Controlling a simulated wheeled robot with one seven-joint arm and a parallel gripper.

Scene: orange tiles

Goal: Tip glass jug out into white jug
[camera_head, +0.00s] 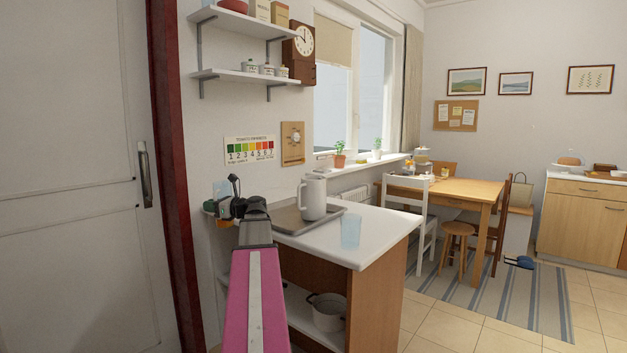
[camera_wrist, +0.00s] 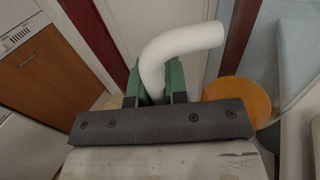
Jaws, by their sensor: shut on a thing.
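My gripper (camera_head: 238,207) is at the left end of the white counter, left of the tray. In the wrist view my gripper (camera_wrist: 160,88) has its green pads shut on a thick white curved handle (camera_wrist: 182,42). The handle appears to belong to the glass jug (camera_head: 224,188), a pale bluish clear shape mostly hidden behind my gripper. An orange round patch (camera_wrist: 240,97) shows beside the handle; I cannot tell if it is the jug's contents. The white jug (camera_head: 313,198) stands upright on the grey tray (camera_head: 285,218), right of my gripper and apart from it.
A blue glass (camera_head: 351,231) stands near the counter's (camera_head: 322,249) front edge, right of the tray. A pot (camera_head: 328,313) sits on the shelf below. Wall shelves (camera_head: 240,77) hang above. A door (camera_head: 75,180) is at the left. A table (camera_head: 460,190) and chairs stand further right.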

